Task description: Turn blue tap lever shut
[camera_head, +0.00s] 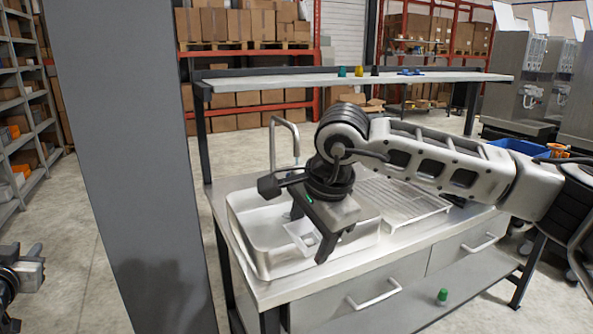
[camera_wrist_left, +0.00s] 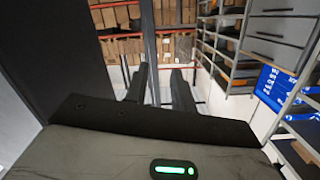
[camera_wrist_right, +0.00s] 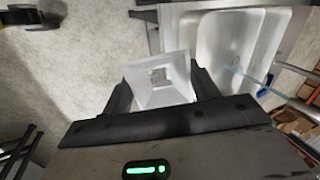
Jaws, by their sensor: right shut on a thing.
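A silver curved tap (camera_head: 285,132) stands at the back left of the metal sink (camera_head: 262,262). My right gripper (camera_head: 312,232) is above the sink, shut on a white square tapered container (camera_wrist_right: 158,80). The container also shows between the fingers in the head view (camera_head: 299,240). A thin pale blue streak (camera_wrist_right: 265,87) crosses the sink in the right wrist view. My left gripper (camera_head: 32,270) is at the far left edge, away from the sink, open and empty.
A ribbed drainer (camera_head: 405,205) lies right of the sink on the counter. A raised shelf (camera_head: 280,84) carries small coloured pieces, including blue ones (camera_head: 411,72). A green-topped item (camera_head: 442,296) stands on the lower shelf. A grey post (camera_head: 130,160) stands left of the counter.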

